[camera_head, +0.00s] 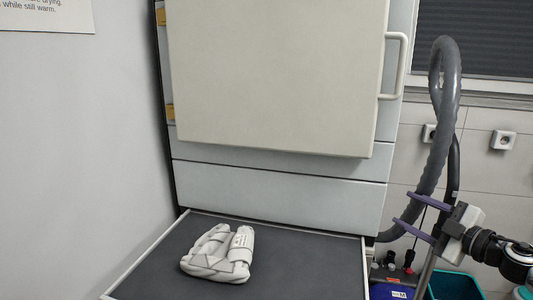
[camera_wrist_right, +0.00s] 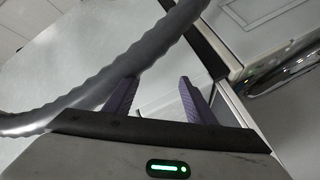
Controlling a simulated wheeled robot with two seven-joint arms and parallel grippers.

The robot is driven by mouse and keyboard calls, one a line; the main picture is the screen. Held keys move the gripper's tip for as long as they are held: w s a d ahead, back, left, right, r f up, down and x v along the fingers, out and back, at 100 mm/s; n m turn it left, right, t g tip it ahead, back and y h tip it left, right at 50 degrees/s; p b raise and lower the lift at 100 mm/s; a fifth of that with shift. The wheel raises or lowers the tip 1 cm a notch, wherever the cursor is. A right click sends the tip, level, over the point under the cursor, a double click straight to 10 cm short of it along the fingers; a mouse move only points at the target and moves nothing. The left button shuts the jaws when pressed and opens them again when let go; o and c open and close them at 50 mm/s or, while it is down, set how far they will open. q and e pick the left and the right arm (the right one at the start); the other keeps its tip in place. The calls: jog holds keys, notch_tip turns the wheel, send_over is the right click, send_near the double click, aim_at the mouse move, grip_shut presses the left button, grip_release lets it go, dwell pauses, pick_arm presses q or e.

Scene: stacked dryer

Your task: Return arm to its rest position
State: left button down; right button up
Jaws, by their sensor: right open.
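My right gripper (camera_head: 412,214) is at the right side of the head view, its arm coming in from the right edge. Its two purple fingers are spread apart and point left, close to a grey corrugated hose. No object shows between them. In the right wrist view the purple fingers (camera_wrist_right: 160,95) are also apart, with the grey hose (camera_wrist_right: 140,62) crossing beside the left finger. I cannot tell whether the hose touches it. My left gripper is not in view.
The dryer's door (camera_head: 280,75) is closed, with a handle (camera_head: 395,66) at its right. Folded grey-white cloth items (camera_head: 215,262) lie on a dark pulled-out shelf (camera_head: 310,270). The hose (camera_head: 447,90) loops beside the dryer. A teal bin (camera_head: 452,286) and a blue item (camera_head: 390,292) stand lower right.

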jog(key=s+f+m+h, duration=0.25)
jog(key=s+f, duration=0.65)
jog(key=f, duration=0.6)
jog(key=s+f+m+g+h, duration=0.1)
jog(key=s+f+g, duration=0.2)
jog(key=s+f, duration=0.55)
jog(key=s+f+m+g+h, duration=0.15)
jog(key=s+f, duration=0.35)
jog(key=s, duration=0.7)
jog(key=s+f+g+h, duration=0.1)
jog(key=s+f+g, duration=0.4)
jog(key=s, duration=0.5)
jog(key=a+f+m+t+y, duration=0.1)
jog(key=a+m, duration=0.7)
jog(key=a, duration=1.2)
jog(key=shift+a+f+m+t, duration=0.3)
jog(key=shift+f+m+t, duration=0.1)
jog(key=shift+f+t, duration=0.4)
jog(key=shift+r, duration=0.1)
